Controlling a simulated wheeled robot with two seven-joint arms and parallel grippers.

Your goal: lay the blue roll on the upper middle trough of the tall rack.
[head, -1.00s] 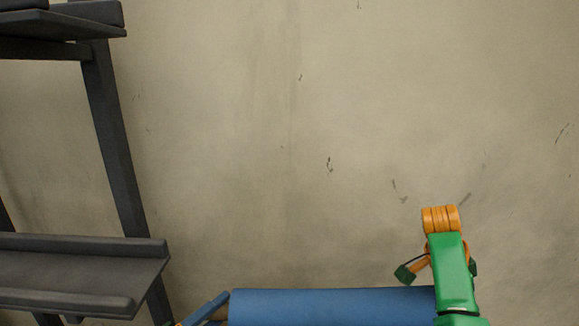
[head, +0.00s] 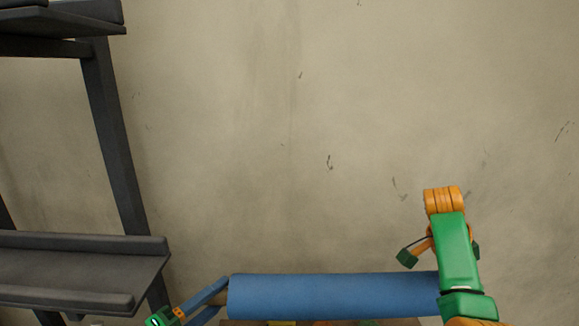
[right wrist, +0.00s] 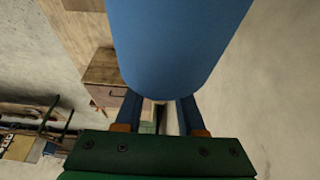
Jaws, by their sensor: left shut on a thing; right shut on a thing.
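The blue roll (head: 330,297) is held level in the air at the bottom of the head view, right of the tall rack (head: 115,140) and apart from it. My left gripper (head: 215,293) is shut on its left end. My right arm covers the roll's right end in the head view. In the right wrist view my right gripper (right wrist: 158,104) is shut at the near end of the blue roll (right wrist: 180,40). The rack shows a trough (head: 75,275) at lower left and part of a higher one (head: 65,20) at the top left; both are cut by the picture edge.
A plain wall (head: 300,130) stands behind. The space above the roll is clear. In the right wrist view a brown wooden box (right wrist: 105,70) and cluttered shelving (right wrist: 35,125) show at the left.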

